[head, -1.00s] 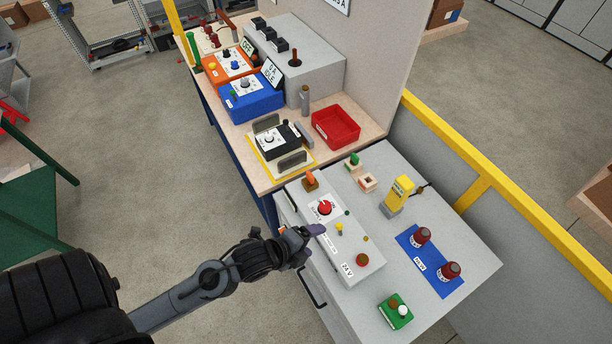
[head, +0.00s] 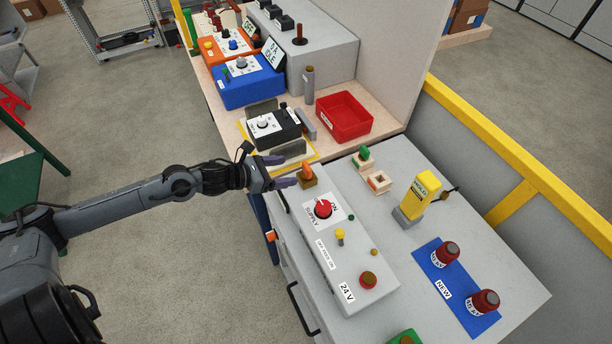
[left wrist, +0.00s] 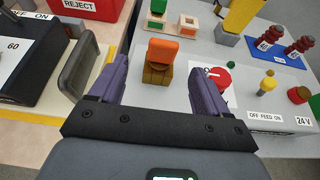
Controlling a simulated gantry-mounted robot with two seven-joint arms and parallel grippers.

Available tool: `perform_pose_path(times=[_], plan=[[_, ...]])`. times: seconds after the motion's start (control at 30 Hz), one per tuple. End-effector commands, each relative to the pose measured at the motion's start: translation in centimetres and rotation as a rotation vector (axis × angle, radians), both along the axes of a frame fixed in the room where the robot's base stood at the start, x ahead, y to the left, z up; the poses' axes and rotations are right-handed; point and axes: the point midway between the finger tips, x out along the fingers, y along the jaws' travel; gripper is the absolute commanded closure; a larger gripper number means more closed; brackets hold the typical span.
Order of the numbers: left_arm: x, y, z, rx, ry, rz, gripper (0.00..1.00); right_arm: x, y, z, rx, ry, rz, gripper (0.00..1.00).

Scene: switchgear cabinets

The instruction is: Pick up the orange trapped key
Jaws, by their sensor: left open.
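The orange trapped key (head: 307,170) stands upright in a brown lock block on the back left end of the grey 24 V box (head: 345,255). In the left wrist view the orange key (left wrist: 163,49) is centred beyond and between the fingers, on its brown base. My left gripper (head: 286,172) is open and empty, its purple fingers pointing at the key from the left, close to it. In the left wrist view the two fingers of the left gripper (left wrist: 155,85) are spread on either side of the key's line. My right gripper is not in view.
A red rotary switch (head: 323,208) and a yellow button sit on the same box. A black device with grey handles (head: 272,127) lies close behind the gripper. Two wooden blocks, one with a green key (head: 364,154), stand to the right. A yellow HOLD post (head: 419,196) is farther right.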

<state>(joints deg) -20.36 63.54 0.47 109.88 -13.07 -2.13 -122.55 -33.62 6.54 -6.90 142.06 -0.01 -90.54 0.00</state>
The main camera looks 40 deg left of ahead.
Motion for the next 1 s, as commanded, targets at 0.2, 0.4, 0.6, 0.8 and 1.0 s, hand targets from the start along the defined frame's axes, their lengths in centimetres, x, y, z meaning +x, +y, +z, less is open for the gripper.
perform_pose_path(times=[0.2, 0.4, 0.6, 0.8, 1.0], plan=[[1.8, -0.8, -0.5, -0.004, -0.005, 0.0, 0.23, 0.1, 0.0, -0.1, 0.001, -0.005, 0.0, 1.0], [3.4, -1.5, -1.4, -0.005, -0.002, 0.002, 0.23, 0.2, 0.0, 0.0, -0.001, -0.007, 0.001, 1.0], [4.1, -1.9, -1.8, -0.003, 0.0, 0.0, 0.23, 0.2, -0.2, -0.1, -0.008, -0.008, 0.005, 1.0], [4.8, -2.3, -2.1, -0.005, -0.001, 0.001, 0.23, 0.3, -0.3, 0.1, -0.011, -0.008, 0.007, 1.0], [6.7, -3.4, -3.1, -0.007, 0.0, 0.001, 0.23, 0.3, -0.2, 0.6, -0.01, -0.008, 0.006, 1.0]])
